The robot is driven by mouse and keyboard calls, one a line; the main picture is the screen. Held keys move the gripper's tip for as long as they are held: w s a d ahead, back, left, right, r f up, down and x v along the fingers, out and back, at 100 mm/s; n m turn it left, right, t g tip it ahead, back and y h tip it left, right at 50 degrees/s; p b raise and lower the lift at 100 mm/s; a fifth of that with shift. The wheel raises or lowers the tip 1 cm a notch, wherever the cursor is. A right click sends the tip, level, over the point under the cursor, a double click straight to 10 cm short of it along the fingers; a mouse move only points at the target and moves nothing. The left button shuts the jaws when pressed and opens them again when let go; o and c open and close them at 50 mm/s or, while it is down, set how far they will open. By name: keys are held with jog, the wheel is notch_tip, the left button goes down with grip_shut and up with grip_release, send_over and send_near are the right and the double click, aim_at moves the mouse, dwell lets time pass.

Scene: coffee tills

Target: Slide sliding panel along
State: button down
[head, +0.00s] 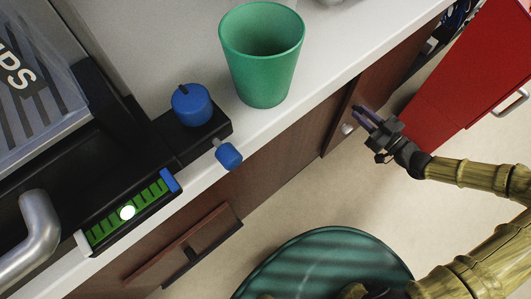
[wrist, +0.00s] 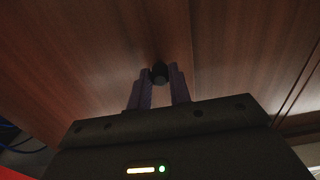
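The sliding panel is a dark wood front below the counter at the upper right of the head view (head: 341,128), and it fills much of the wrist view (wrist: 90,60). A small dark round knob (wrist: 159,73) stands out from it. My gripper (head: 361,113) is at the panel's face. The panel's far end is hidden by the counter and my arm.
The white counter (head: 335,45) overhangs, holding a green cup (head: 263,60) and a black till unit with blue knobs (head: 191,104). A red cabinet (head: 470,65) stands right of the gripper. A round teal object (head: 330,250) is at the bottom. Beige floor (head: 290,205) shows between.

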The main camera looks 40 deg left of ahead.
jog(key=s+a+p, duration=0.1)
jog(key=s+p, duration=0.6)
jog(key=s, duration=1.3)
jog(key=shift+a, duration=0.25)
dwell(1.8)
jog(key=shift+s+r, duration=0.1)
jog(key=shift+s, duration=0.05)
